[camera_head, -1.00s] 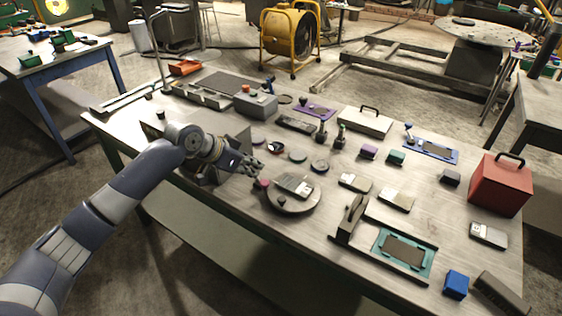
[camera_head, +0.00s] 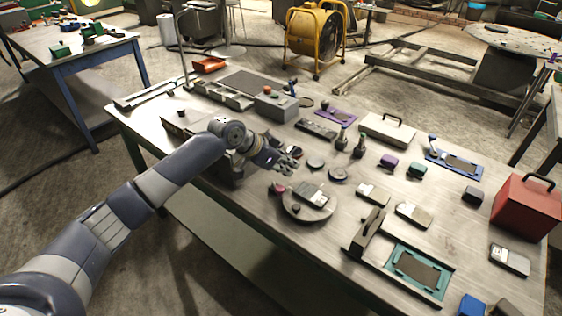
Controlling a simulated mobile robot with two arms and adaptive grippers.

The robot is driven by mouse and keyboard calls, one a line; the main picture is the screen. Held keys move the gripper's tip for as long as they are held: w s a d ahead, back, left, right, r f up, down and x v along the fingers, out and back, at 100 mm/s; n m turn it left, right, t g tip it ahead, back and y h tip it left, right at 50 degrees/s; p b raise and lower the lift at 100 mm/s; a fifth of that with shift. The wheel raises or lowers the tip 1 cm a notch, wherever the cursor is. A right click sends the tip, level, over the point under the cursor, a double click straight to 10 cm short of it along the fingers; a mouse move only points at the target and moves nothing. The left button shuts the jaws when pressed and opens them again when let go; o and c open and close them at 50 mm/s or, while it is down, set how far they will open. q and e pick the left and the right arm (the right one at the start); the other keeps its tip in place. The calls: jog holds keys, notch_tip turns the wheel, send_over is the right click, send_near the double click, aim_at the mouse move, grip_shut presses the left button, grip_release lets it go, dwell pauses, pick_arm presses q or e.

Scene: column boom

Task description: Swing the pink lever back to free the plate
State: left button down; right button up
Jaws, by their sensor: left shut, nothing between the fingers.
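My left gripper (camera_head: 289,163) is over the middle of the workbench, shut and empty. A small pink piece (camera_head: 277,188) shows just below its fingers, at the left edge of a round grey turntable (camera_head: 308,216). The piece is too small to tell whether it is the pink lever's knob. A flat grey-and-white block (camera_head: 313,194) lies on the turntable. Other plates are a purple one (camera_head: 345,116), a blue one (camera_head: 443,157) and a teal-framed one (camera_head: 400,262). I cannot tell which plate the pink lever holds. My right gripper is out of view.
The workbench (camera_head: 285,239) is crowded with small blocks and discs. A red box (camera_head: 523,207) stands at the right, a handled case (camera_head: 387,131) at the back and a grey control box (camera_head: 276,106) behind my gripper. Bare bench lies in front of the turntable.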

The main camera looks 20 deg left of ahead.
aim_at(277, 187)
pick_arm(q)
jog(key=x, duration=0.4)
jog(key=shift+w+d+f+p, duration=0.15)
jog(key=shift+d+p, duration=0.05)
jog(key=shift+p, duration=0.15)
jog(key=shift+a+f+p, duration=0.2)
jog(key=shift+p, duration=0.1)
jog(key=shift+s+a+f+p, duration=0.2)
jog(key=shift+s+a+p, duration=0.45)
jog(key=shift+s, duration=0.25)
jog(key=shift+s+a, duration=0.3)
jog(key=shift+s+a+f, duration=0.1)
jog(key=shift+s+a, duration=0.05)
jog(key=shift+s, duration=0.1)
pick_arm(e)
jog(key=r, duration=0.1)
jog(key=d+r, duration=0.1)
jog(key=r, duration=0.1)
pick_arm(q)
jog(key=shift+w+f, duration=0.1)
jog(key=shift+w, duration=0.05)
